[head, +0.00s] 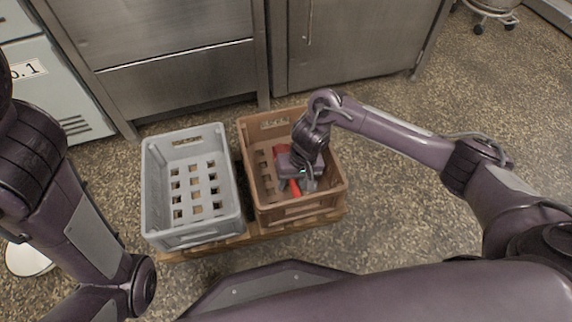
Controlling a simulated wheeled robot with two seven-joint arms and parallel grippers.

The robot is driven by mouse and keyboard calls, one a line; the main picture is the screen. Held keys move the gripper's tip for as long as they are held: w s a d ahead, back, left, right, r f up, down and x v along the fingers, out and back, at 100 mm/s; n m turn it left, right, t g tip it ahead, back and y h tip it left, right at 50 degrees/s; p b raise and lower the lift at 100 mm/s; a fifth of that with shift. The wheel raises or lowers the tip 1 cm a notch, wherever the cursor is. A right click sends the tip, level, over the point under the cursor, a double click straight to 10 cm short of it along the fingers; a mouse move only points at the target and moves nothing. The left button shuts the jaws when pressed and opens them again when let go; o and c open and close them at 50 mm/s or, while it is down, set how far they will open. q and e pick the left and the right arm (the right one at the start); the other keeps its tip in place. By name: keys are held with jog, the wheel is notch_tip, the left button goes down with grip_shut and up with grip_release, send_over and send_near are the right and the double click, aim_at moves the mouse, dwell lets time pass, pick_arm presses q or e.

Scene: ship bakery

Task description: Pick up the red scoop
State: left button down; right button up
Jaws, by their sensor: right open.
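The red scoop (281,151) lies in the brown crate (328,199), and much of it is hidden under my right gripper. Its red parts show above and below the gripper. My right gripper (296,187) reaches down into the brown crate, right over the scoop, with its jaws open. I cannot tell from this view whether the fingers touch the scoop. My left arm comes in at the left edge, and its gripper is not in view.
An empty grey crate (190,237) stands left of the brown one, both on a wooden pallet (238,239). Steel cabinets (180,80) stand close behind. A wheeled stand (490,12) is at the top right. The speckled floor is free to the right.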

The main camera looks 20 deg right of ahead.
grip_shut()
jog(key=shift+r, duration=0.1)
dwell(0.3)
